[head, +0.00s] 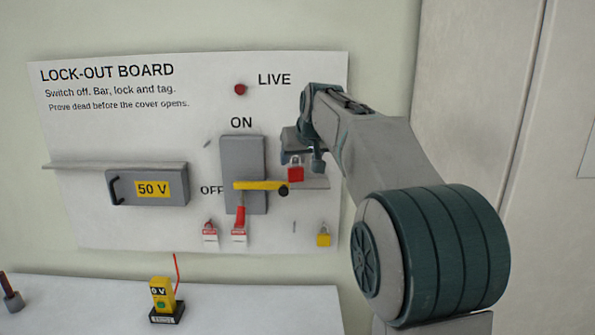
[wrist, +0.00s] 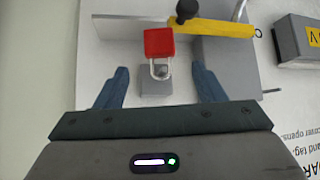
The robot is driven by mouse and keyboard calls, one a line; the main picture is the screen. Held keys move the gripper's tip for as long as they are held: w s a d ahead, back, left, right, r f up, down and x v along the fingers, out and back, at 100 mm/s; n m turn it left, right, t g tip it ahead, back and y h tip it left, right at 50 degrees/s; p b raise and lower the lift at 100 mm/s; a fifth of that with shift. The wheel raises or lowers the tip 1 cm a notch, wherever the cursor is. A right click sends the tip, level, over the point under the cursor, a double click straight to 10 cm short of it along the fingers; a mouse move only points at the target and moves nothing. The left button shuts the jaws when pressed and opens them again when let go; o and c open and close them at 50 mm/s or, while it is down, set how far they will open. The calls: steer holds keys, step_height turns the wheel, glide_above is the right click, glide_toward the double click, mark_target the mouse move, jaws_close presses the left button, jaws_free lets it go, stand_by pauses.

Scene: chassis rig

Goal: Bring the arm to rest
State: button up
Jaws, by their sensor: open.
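My gripper (wrist: 160,76) is open, its two blue fingers apart with nothing gripped between them. In the head view my gripper (head: 305,152) is in front of the right part of the lock-out board (head: 110,225). A red padlock (head: 295,173) is just below it; in the wrist view the padlock (wrist: 159,42) is centred beyond the fingertips, its shackle toward me. The grey switch box (head: 232,160) has its red handle (head: 240,216) pointing down. A yellow bar (head: 258,185) lies across the box near OFF, with a black knob (head: 283,190) at its right end.
Two red-and-white tags (head: 210,233) (head: 239,234) and a yellow padlock (head: 323,237) hang low on the board. A grey 50 V cover (head: 150,188) is at left. A yellow tester (head: 162,295) stands on the ledge (head: 250,312) below. A round red lamp (head: 240,89) is beside LIVE.

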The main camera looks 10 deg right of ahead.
steer(key=v, duration=0.6)
steer(key=s+f+g, duration=0.2)
steer(key=s+f, duration=1.1)
steer(key=s, duration=0.3)
steer(key=s+f+g, duration=0.3)
steer(key=s+f, duration=1.1)
steer(key=s, duration=0.3)
steer(key=shift+s+a+f+m+h+b, duration=0.25)
steer(key=shift+s+a+m+h+b, duration=0.05)
steer(key=shift+a+m+b, duration=0.1)
